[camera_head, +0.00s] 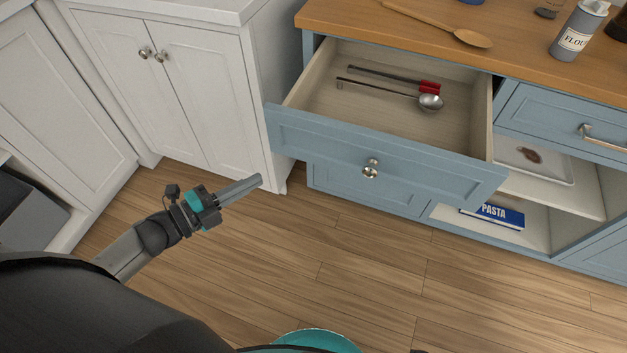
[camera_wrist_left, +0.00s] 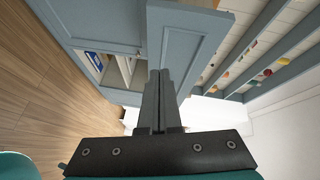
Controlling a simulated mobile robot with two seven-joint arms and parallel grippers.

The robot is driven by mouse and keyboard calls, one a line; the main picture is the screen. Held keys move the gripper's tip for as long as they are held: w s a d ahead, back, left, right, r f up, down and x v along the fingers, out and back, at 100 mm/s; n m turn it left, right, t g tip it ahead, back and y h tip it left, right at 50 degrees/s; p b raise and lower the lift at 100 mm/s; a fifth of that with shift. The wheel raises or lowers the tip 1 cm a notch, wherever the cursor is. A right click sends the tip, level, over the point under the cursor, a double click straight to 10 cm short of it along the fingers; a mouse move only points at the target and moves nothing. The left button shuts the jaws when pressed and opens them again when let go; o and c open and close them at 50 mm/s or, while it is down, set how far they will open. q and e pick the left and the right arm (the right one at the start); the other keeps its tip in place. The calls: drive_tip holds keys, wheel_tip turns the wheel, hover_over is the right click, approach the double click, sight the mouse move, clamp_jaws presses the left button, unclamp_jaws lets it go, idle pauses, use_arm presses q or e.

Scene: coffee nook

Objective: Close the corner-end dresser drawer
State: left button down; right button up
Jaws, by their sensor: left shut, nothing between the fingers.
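The corner-end drawer (camera_head: 330,141) of the blue dresser is pulled well open, and its front has a round metal knob (camera_head: 371,168). Inside the drawer lie a metal ladle (camera_head: 430,102) and a red-handled utensil (camera_head: 428,87). My left gripper (camera_head: 258,181) is shut and empty, to the left of the drawer front and apart from it in the head view. In the left wrist view the shut fingers (camera_wrist_left: 158,76) point toward a blue panel (camera_wrist_left: 183,50), which looks like the drawer front. Whether they touch it cannot be told. My right gripper is not in view.
A white corner cabinet (camera_head: 185,85) stands close left of the drawer. The wooden dresser top (camera_head: 380,30) holds a wooden spoon (camera_head: 472,38) and a flour canister (camera_head: 576,32). A shelf below right holds a pasta box (camera_head: 497,215). The floor in front (camera_head: 370,265) is clear.

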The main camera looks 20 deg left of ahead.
use_arm(q)
drive_tip(key=s+d+r+m+g+h+b, duration=0.1)
drive_tip(key=s+d+r+m+h+b, duration=0.15)
drive_tip(key=m, duration=0.25)
drive_tip(key=h+b, duration=0.1)
drive_tip(key=b, duration=0.1)
approach(331, 150)
drive_tip(key=w+d, duration=0.2)
drive_tip(key=d, duration=0.2)
drive_tip(key=shift+w+d+r+g+b, duration=0.1)
drive_tip(key=shift+w+g+b, duration=0.1)
drive_tip(key=shift+w, duration=0.3)
drive_tip(key=shift+w+d+r+g+b, duration=0.1)
drive_tip(key=shift+w+g, duration=0.1)
drive_tip(key=shift+w, duration=0.3)
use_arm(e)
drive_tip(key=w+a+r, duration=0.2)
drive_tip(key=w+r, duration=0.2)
use_arm(q)
drive_tip(key=shift+w, duration=0.1)
